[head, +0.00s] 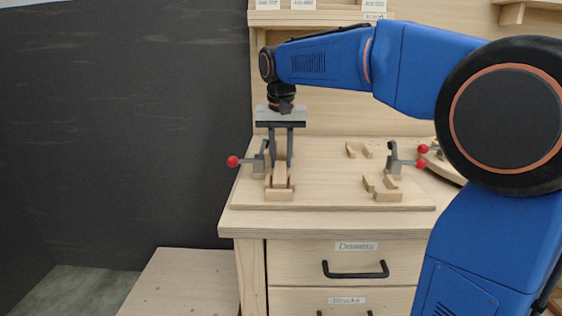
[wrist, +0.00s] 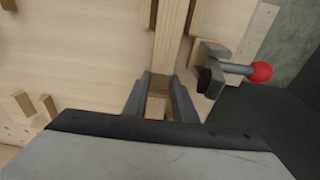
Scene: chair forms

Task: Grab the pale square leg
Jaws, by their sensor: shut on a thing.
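The pale square leg (head: 281,178) is a light wooden bar lying in the wooden form at the left of the bench board. My gripper (head: 281,163) points straight down over it, with one dark finger on each side. In the wrist view the leg (wrist: 172,40) runs from the top edge down between the fingers of my gripper (wrist: 161,88), which are shut on it near its end. The leg still appears to lie in the form. Part of it is hidden behind the fingers in the head view.
A toggle clamp with a red knob (head: 233,161) stands close left of the leg; its knob (wrist: 261,71) also shows in the wrist view. Another red-knobbed clamp (head: 393,160) and small wooden blocks (head: 387,196) are at the right. The board's middle (head: 330,180) is clear.

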